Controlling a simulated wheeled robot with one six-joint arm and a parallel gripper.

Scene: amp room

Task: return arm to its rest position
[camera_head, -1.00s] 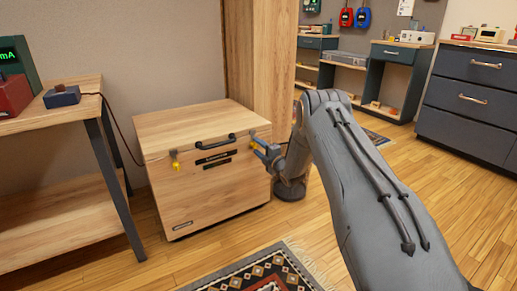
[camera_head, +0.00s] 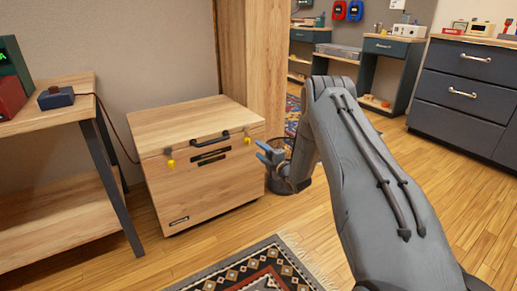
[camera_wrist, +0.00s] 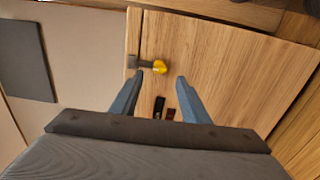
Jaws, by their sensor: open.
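My gripper (camera_head: 264,153) is open and empty, with its blue fingers pointing toward the right side of a wooden chest. It also shows in the wrist view (camera_wrist: 158,84), with a gap between the fingers. The wooden chest (camera_head: 200,195) stands on the floor with its lid down. It has a black handle (camera_head: 211,138) and two yellow-marked latches on the front. One yellow latch (camera_wrist: 159,68) shows just beyond the fingers in the wrist view. In the head view the gripper is apart from the chest.
A wooden workbench (camera_head: 50,183) with a small blue box (camera_head: 55,98) is at the left. A patterned rug (camera_head: 255,268) lies in front. A dark drawer cabinet (camera_head: 462,100) stands at the right. Open wooden floor lies between.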

